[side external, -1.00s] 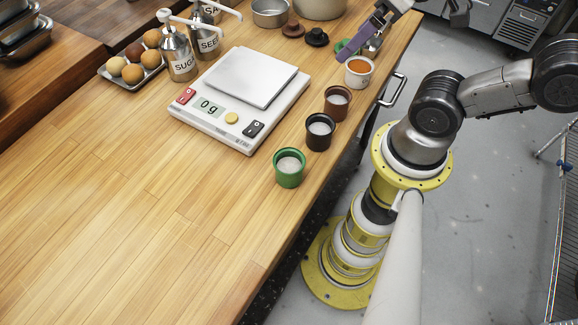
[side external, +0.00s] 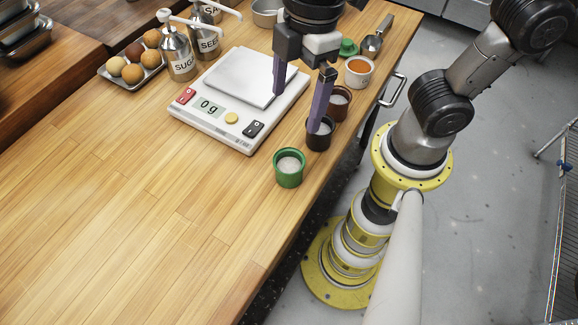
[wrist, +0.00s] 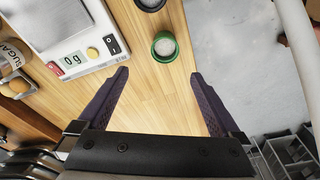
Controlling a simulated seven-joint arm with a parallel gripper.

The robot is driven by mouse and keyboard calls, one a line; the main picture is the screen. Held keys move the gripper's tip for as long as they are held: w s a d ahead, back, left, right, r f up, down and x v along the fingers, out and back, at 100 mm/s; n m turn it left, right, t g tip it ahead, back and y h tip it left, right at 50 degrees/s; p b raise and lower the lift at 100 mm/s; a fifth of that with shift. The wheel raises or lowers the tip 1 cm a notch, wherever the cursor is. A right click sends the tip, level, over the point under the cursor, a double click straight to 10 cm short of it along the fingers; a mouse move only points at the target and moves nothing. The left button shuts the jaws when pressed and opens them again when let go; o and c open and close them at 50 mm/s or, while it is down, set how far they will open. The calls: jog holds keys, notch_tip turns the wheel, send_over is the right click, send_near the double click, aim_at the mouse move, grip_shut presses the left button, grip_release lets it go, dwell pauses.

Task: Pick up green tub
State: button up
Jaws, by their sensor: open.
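The green tub (side external: 289,175) stands upright and uncovered on the wooden counter, with pale powder inside. It is near the counter's right edge, just in front of the scale. In the wrist view the green tub (wrist: 165,48) lies beyond the fingertips, between their lines. My gripper (side external: 296,111) is open and empty, with its purple fingers pointing down. In the side view it is above and behind the green tub, apart from it. Its right finger overlaps the black tub (side external: 318,142) in the picture; I cannot tell whether they touch. The wrist view shows both fingers of my gripper (wrist: 158,73) spread wide.
A white scale (side external: 220,125) reading 0 stands left of the tubs. A brown tub (side external: 337,112), a white tub of orange powder (side external: 358,80), a green lid (side external: 348,47) and a metal scoop (side external: 377,38) lie farther back. The counter's front left is clear.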

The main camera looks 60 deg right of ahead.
aim_at(289, 160)
jog(key=f, duration=0.4)
jog(key=a+f, duration=0.1)
jog(key=f, duration=0.4)
jog(key=a+f, duration=0.1)
jog(key=f, duration=0.4)
jog(key=shift+a+f, duration=0.1)
jog(key=c, duration=1.4)
jog(key=shift+o, duration=0.2)
